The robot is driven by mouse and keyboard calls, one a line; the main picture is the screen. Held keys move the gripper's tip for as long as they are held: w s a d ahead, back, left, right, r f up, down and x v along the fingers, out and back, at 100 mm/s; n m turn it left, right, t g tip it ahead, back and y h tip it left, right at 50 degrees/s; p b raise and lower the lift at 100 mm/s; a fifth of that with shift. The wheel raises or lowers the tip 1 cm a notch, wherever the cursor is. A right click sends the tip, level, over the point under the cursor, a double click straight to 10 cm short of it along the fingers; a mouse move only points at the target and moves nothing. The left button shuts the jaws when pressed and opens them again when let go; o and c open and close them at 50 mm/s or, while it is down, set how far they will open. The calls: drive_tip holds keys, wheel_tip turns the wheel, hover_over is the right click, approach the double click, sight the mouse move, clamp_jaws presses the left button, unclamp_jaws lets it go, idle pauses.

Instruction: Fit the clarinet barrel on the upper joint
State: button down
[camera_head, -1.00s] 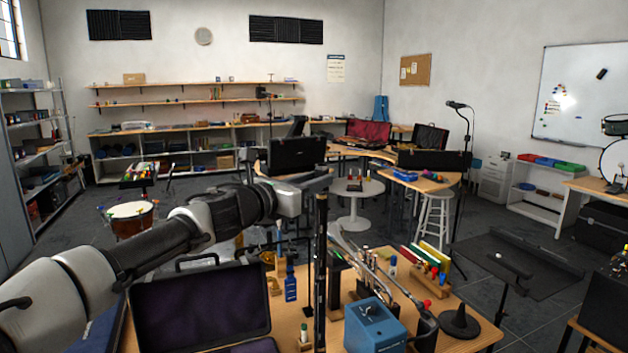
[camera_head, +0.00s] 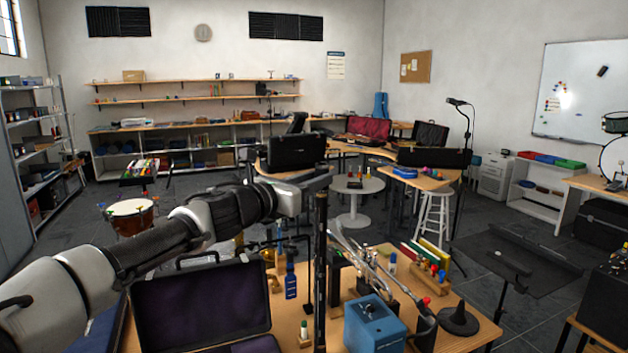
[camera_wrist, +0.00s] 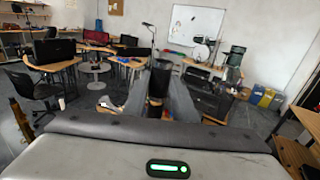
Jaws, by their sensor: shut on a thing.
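My gripper (camera_head: 319,184) is shut on the clarinet barrel, a short black cylinder (camera_wrist: 159,82) that stands up between the fingers in the wrist view. In the head view the gripper is at the top of a tall, thin black column. The lower part of this column is the upper joint (camera_head: 320,285), upright at the front of the wooden table (camera_head: 285,328) with metal keywork along it. The barrel appears in line above the joint. I cannot tell whether they touch or how far one sits on the other.
An open dark case (camera_head: 200,305) lies left of the joint. A blue box (camera_head: 375,325), a black cone stand (camera_head: 458,320) and a rack of coloured items (camera_head: 432,268) are to the right. A blue bottle (camera_head: 291,283) stands close on the left.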

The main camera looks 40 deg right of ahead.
drive_tip(key=shift+a+f+b, duration=0.1)
drive_tip(key=shift+f+b, duration=0.3)
drive_tip(key=shift+f, duration=0.5)
idle(0.5)
drive_tip(key=c, duration=1.4)
unclamp_jaws()
drive_tip(key=shift+o, duration=0.2)
drive_tip(key=shift+r, duration=0.1)
drive_tip(key=shift+c, duration=0.2)
drive_tip(key=p+v, duration=0.3)
drive_tip(key=v, duration=0.3)
drive_tip(key=shift+r, duration=0.1)
